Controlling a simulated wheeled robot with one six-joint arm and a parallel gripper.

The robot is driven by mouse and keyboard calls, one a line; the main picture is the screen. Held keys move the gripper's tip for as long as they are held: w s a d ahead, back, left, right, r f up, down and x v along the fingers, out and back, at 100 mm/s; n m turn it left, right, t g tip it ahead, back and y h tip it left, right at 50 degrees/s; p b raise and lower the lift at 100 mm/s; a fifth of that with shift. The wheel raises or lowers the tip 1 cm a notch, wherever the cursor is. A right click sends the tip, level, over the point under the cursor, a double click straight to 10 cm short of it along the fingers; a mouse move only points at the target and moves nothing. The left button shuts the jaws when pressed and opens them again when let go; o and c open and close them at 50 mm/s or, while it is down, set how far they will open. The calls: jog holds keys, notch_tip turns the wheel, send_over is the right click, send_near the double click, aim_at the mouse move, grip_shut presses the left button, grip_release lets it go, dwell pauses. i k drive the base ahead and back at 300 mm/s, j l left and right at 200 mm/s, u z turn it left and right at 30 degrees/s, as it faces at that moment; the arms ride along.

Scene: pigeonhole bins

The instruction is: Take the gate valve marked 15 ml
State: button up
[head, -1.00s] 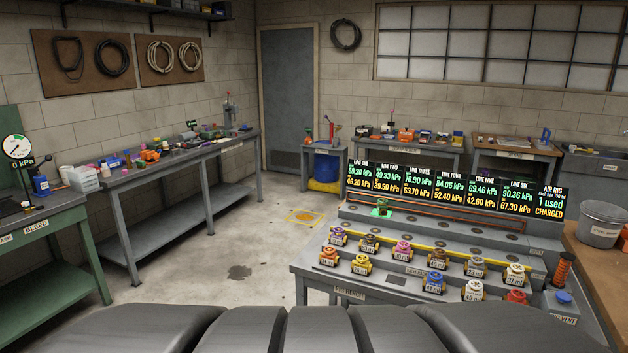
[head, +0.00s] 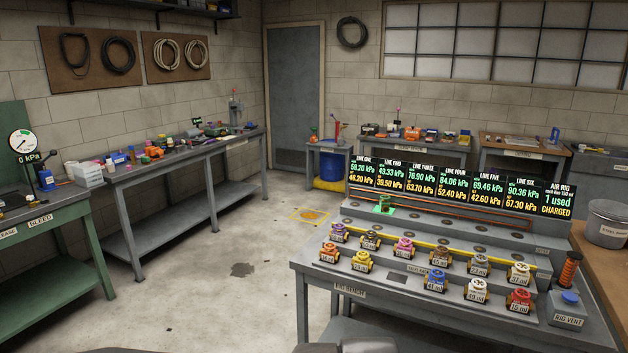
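Several coloured gate valves stand in rows on the stepped rig bench (head: 345,291). The red valve (head: 520,299) at the right end of the front row has a label that seems to read 15 ml, though the print is small. Beside it are a white valve (head: 476,289) and a blue valve (head: 436,280). Orange (head: 331,252), yellow (head: 362,260), purple (head: 404,247) and other valves stand further left and behind. Some labels are too small to read surely. My gripper is not in view.
Lit pressure displays (head: 460,188) rise behind the valves. Open floor (head: 220,300) lies left.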

aim_at(516, 301)
jog(key=z, duration=1.5)
jog(key=i+l+u, duration=0.2)
jog(key=i, duration=0.35)
jog(key=i+u, duration=0.15)
jog(key=i, duration=0.4)
jog(key=i+l+u, duration=0.2)
jog(key=i, duration=0.3)
jog(key=l, duration=0.1)
